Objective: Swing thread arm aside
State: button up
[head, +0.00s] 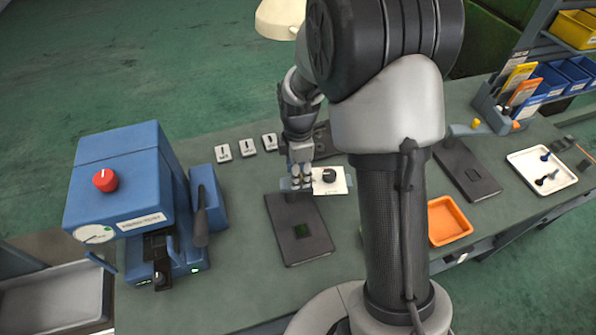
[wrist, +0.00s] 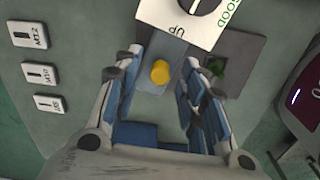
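The thread arm appears to be the grey-blue bar (wrist: 174,52) with a round yellow knob (wrist: 160,72) in the wrist view. The knob lies between the two blue-padded fingers of my gripper (wrist: 166,78), which is open with visible gaps on both sides. The gripper mostly hides the arm and knob there. A white card (head: 330,188) with a black dial sits just right of the gripper; it also shows in the wrist view (wrist: 165,12).
A blue machine (head: 125,185) with a red knob stands left. Several white labelled tags (head: 246,146) lie behind. At right are another dark plate (head: 466,172), an orange tray (head: 447,220) and a white tray (head: 541,172). The bench front-left of the plate is clear.

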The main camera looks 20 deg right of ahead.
notch_tip(320, 180, up, 12)
jog(key=shift+s+f, duration=0.15)
dwell(0.5)
jog(key=s+a+r+m+t+b, duration=0.1)
jog(key=s+a+r+m+t, duration=0.1)
jog(key=s+r+m, duration=0.75)
jog(key=s+f+m+t+b, duration=0.1)
jog(key=s+f+m+t, duration=0.1)
jog(key=s+m, duration=0.5)
jog(key=s, duration=0.6)
jog(key=shift+s+a, duration=0.2)
jog(key=shift+s, duration=0.05)
